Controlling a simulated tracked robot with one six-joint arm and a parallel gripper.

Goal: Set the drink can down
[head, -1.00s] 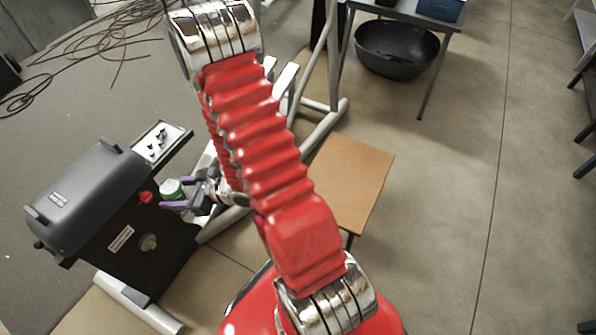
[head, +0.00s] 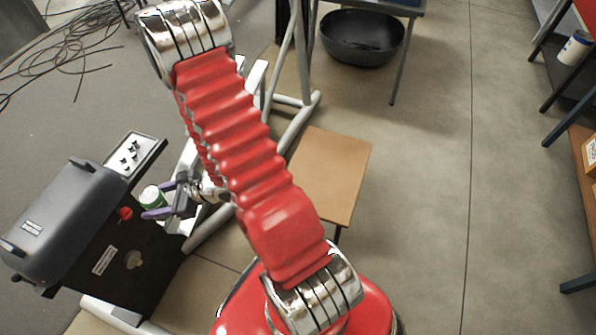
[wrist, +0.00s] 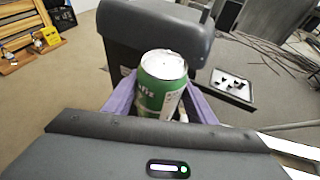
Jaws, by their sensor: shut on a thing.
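The drink can (wrist: 160,85) is green with a silver top. In the wrist view it stands upright between the two purple fingers of my gripper (wrist: 158,100), which is shut on it. Its lower part is hidden by the gripper body. In the head view the can (head: 152,196) is small, held at the end of my gripper (head: 158,203), left of my red arm. The can is held in front of the dark panel of a grey machine, and I cannot tell whether it touches anything there.
The grey-black machine (head: 65,215) stands at left with a small tray of black parts (head: 131,152). A brown-topped stool (head: 330,175) is right of my arm. A black basin (head: 362,38) sits under a table. Cables (head: 85,45) lie on the floor. Open floor (head: 420,220) is at right.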

